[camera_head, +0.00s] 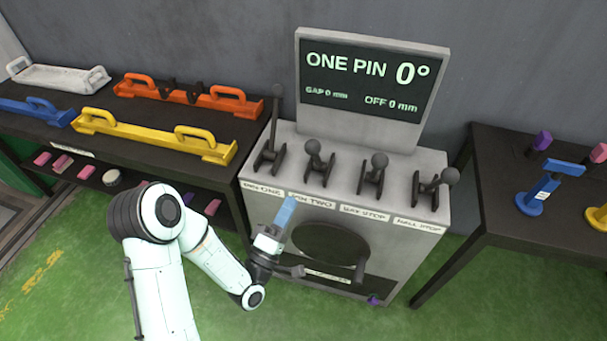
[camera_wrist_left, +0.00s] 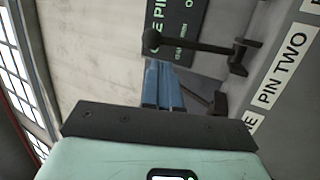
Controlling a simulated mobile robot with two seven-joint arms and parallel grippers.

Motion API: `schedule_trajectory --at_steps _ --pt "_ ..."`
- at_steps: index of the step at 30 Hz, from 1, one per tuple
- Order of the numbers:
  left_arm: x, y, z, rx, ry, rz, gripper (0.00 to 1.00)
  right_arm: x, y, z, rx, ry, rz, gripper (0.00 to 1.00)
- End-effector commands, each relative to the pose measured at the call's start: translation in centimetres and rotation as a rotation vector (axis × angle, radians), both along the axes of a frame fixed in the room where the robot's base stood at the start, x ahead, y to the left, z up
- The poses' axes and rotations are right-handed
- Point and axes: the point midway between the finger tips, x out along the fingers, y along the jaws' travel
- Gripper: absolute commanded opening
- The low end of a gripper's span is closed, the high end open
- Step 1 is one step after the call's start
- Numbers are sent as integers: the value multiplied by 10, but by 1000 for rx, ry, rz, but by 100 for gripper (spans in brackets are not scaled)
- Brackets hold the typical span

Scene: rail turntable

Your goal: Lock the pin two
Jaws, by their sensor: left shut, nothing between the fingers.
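The pin two lever (camera_head: 314,160) is dark with a ball knob, set in a bracket on the grey console (camera_head: 262,187) above the PIN TWO label (camera_head: 312,201). Its knob looks pulled toward me, unlike the tall upright pin one lever (camera_head: 274,130) beside it. My left gripper (camera_head: 287,208) is shut and empty, its blue fingers in front of the labels, below the levers. In the left wrist view, the fingers (camera_wrist_left: 163,72) point toward the pin two lever's knob (camera_wrist_left: 152,40), with no clear contact. Part of another lever shows behind the fingers. My right gripper is out of view.
The screen (camera_head: 365,82) reads ONE PIN, 0°, GAP 0 mm, OFF 0 mm. Two more levers, a third (camera_head: 374,172) and the wall stop lever (camera_head: 435,186), stand to the right. A left bench (camera_head: 150,178) holds coloured handled bars; a right table (camera_head: 490,180) holds coloured handles.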

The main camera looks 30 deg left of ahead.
Motion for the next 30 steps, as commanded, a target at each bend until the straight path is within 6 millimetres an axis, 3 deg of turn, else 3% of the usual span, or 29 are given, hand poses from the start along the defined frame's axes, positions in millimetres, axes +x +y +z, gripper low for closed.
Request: schedule_trajectory --at_steps 9,21,30 --pt "9 4 12 -25 -34 22 0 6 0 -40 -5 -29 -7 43" --pt "76 10 49 -29 -31 25 0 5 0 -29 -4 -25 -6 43" --pt "90 10 54 -29 -27 24 0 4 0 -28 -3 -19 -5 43"
